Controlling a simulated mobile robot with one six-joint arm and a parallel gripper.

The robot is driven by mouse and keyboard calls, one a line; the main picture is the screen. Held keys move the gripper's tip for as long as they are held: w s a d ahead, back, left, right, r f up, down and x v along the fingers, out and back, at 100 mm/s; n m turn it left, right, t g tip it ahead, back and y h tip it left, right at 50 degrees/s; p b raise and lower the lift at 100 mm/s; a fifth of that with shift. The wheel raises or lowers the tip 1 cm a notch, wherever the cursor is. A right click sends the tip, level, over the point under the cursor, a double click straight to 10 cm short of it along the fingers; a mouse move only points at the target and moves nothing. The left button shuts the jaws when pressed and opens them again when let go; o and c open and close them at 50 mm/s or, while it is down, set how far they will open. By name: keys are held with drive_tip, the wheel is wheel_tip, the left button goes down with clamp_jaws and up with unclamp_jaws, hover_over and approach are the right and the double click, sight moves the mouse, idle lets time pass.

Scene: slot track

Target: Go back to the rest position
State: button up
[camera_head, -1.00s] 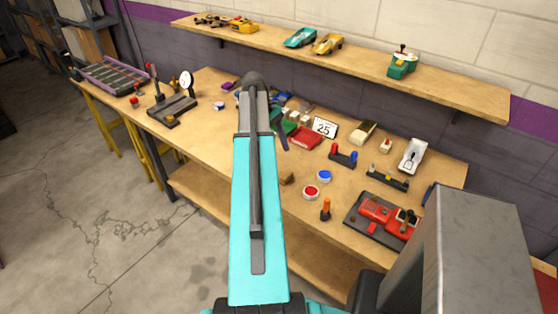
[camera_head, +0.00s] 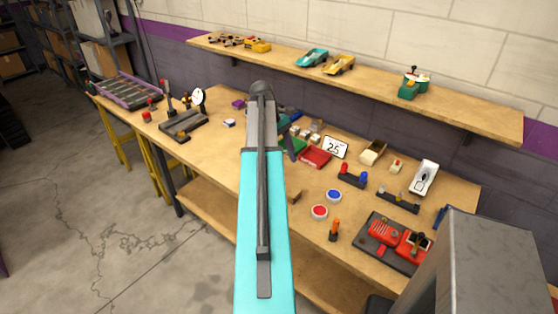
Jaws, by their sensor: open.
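My turquoise arm reaches up the middle of the camera_head view, over the wooden workbench (camera_head: 215,160). My gripper (camera_head: 290,148) is mostly hidden behind the arm's dark far end. Only a dark finger-like part shows, just right of the arm, close to the red and green trays (camera_head: 315,157). I see nothing held in it. Its height above the bench is hard to tell.
Right of my arm are a "25" card (camera_head: 335,147), a blue button (camera_head: 333,195), a red button (camera_head: 319,212), an orange-handled tool (camera_head: 334,229) and a red device (camera_head: 398,241). A dial stand (camera_head: 185,122) is at left. A shelf (camera_head: 375,80) with toy cars hangs above.

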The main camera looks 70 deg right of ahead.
drive_tip(key=w+a+f+n+t+h, duration=0.1)
drive_tip(key=w+a+f, duration=0.6)
drive_tip(key=w+a, duration=0.5)
drive_tip(key=w+a+f+n+t+h, duration=0.1)
drive_tip(key=w+a+f, duration=0.7)
drive_tip(key=w+a, duration=0.35)
drive_tip(key=w+a+f+t, duration=0.15)
drive_tip(key=a+f, duration=0.25)
drive_tip(key=a, duration=0.8)
drive_tip(key=w+a+f+n, duration=0.15)
drive_tip(key=a+f, duration=0.25)
drive_tip(key=a, duration=0.8)
drive_tip(key=w+a+f+m+t, duration=0.15)
drive_tip(key=a+f, duration=0.25)
drive_tip(key=a, duration=0.8)
drive_tip(key=s+f+g+b, duration=0.1)
drive_tip(key=s+f+g, duration=0.2)
drive_tip(key=s+f, duration=0.7)
drive_tip(key=s+f+n+g+b, duration=0.1)
drive_tip(key=s+f+g, duration=0.2)
drive_tip(key=s+f, duration=0.7)
drive_tip(key=s, duration=0.5)
drive_tip(key=shift+s+d+f+g+y, duration=0.2)
drive_tip(key=shift+s+g+y, duration=0.1)
drive_tip(key=shift+y, duration=0.1)
drive_tip(key=shift+c, duration=0.3)
